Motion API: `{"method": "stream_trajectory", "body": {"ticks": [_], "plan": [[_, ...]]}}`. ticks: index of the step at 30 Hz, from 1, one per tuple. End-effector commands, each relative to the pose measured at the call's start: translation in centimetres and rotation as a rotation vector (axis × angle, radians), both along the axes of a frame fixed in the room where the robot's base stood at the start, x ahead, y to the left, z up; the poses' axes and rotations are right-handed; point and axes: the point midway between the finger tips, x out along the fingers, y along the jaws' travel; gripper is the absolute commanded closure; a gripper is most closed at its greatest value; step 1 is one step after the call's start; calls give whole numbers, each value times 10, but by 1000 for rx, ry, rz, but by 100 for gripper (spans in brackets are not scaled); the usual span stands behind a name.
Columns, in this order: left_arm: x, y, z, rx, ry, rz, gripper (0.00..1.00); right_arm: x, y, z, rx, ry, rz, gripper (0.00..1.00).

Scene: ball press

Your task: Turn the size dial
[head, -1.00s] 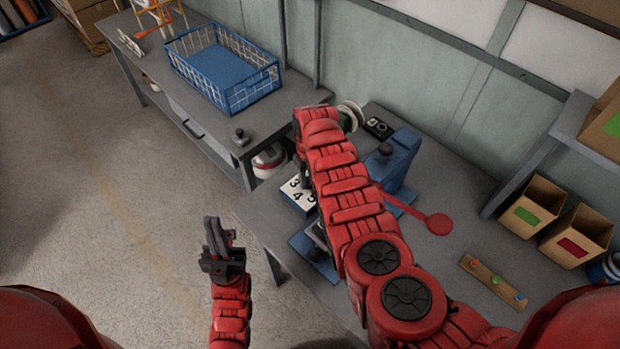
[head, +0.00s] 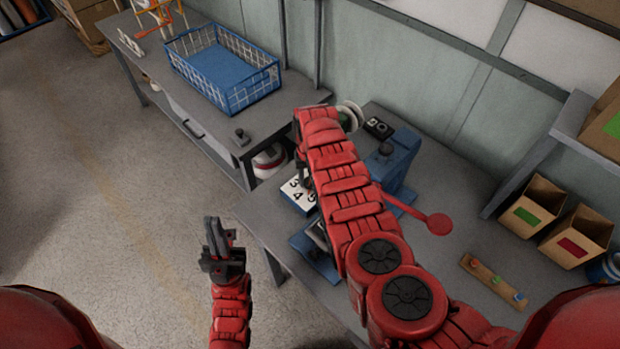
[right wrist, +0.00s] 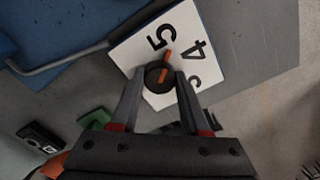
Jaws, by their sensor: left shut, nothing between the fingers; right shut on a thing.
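The white number plate (head: 296,196) with 3, 4 and 5 stands on the right-hand table, partly hidden by my right arm in the head view. In the right wrist view the plate (right wrist: 187,24) carries the size dial (right wrist: 157,81), a round dark knob with an orange pointer mark. The orange mark points between the 5 and the 4. My right gripper (right wrist: 161,76) is shut on the dial, one finger on each side; in the head view its fingers are mostly hidden. My left gripper (head: 220,240) is shut and empty over the floor, left of the table.
A blue press body (head: 401,160) with a red-ended lever (head: 438,223) stands right of my right arm. A blue wire basket (head: 225,75) sits on the left table. Cardboard bins (head: 535,205) and a wooden strip with coloured pieces (head: 490,281) are at right.

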Motion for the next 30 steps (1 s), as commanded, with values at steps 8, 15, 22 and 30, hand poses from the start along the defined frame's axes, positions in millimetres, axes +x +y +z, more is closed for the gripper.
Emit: {"method": "stream_trajectory", "body": {"ticks": [8,15,22,30], "plan": [[0,0,0,0,0,0,100,-1,1,0,-1,4,-260,100],[0,0,-4,0,0,0,100,-1,1,-1,1,2,-489,100],[0,0,-12,0,0,0,100,-1,2,-2,0,3,-706,100],[0,0,-26,0,0,0,100,0,1,-3,1,0,-963,100]]}}
